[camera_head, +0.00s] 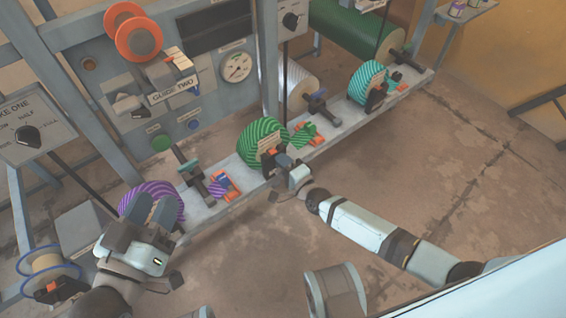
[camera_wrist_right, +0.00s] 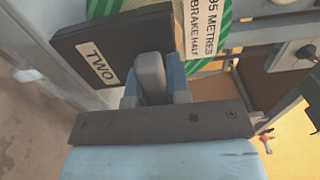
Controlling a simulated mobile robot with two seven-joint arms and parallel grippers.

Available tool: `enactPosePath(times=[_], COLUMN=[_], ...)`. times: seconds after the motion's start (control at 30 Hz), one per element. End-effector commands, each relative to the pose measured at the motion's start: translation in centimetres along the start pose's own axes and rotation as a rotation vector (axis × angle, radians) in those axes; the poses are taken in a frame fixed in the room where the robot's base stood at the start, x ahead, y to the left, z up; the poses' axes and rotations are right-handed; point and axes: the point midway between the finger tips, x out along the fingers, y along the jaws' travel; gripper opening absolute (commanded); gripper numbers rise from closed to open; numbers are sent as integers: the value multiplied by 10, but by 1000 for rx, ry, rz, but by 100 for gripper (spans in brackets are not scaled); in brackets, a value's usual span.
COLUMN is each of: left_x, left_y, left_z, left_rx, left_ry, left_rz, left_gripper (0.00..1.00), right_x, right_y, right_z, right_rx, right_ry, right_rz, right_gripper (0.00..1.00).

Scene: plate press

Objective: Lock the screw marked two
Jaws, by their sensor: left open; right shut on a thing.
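The black block (camera_wrist_right: 115,48) with a "TWO" label (camera_wrist_right: 98,66) fills the upper left of the right wrist view. Next to it a grey flat-sided screw head (camera_wrist_right: 150,72) stands between the fingers of my right gripper (camera_wrist_right: 158,88), which is shut on it. In the head view my right gripper (camera_head: 288,164) is at the rail's front edge, just below the green-striped reel (camera_head: 257,140); its fingers partly hide the screw there. My left gripper (camera_head: 148,212) is open and empty, in front of the purple-striped reel (camera_head: 140,196).
The rail (camera_head: 330,122) carries several striped reels, including a teal one (camera_head: 366,80). Upright clamp posts (camera_head: 188,163) and small orange-based holders (camera_head: 226,184) stand between them. The floor (camera_head: 440,150) on the right is clear.

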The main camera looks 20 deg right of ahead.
Motion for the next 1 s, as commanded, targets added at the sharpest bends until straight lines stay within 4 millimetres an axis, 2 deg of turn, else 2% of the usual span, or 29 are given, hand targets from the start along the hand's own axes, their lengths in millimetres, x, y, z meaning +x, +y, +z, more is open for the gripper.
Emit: enactPosePath(times=[0.37, 0.4, 0.5, 0.83, 1.0], left_x=[-1, -1, 0, 0, 0], left_y=[0, 0, 1, 1, 3], left_z=[1, 1, 0, -2, -13], left_rx=[-3, -4, -6, -10, -7], left_ry=[-3, -2, -1, 3, 26], left_rz=[0, -1, -1, -3, -4], left_gripper=[43, 43, 43, 43, 43], right_x=[2, 2, 1, -3, -25], right_y=[-2, -2, -2, -1, -2], right_z=[1, 1, 1, 0, 0], right_rx=[10, 10, 9, 7, 7], right_ry=[-1, -1, 0, 0, 0], right_rz=[-3, -4, -3, 0, 2], right_gripper=[0, 20, 43, 43, 43])
